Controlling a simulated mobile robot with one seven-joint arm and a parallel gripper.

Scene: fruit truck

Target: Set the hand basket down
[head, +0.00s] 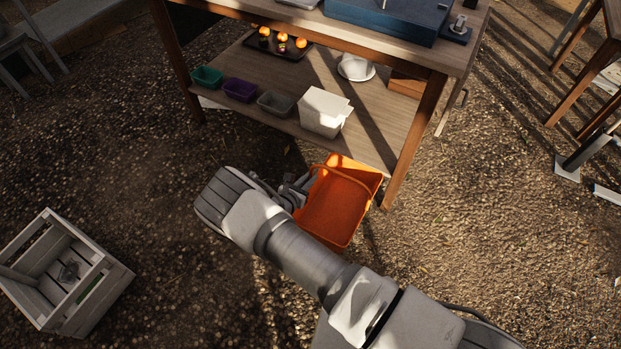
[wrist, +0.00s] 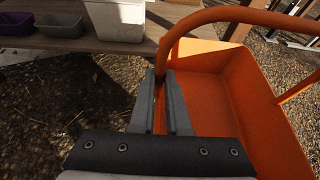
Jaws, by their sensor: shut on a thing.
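The hand basket (head: 340,207) is orange, with an arched handle, and looks empty. In the head view it is in front of the wooden table, near its right front leg. My gripper (head: 302,187) is at the basket's left side. My arm hides part of the basket's left side in the head view. I cannot tell whether its bottom touches the ground.
The wooden table's lower shelf (head: 310,95) holds a white bin (head: 322,112), small coloured tubs and a dark tray (head: 277,48) with fruit. A wooden crate (head: 105,283) stands on the gravel at the lower left. Open gravel (head: 110,150) lies left of the table.

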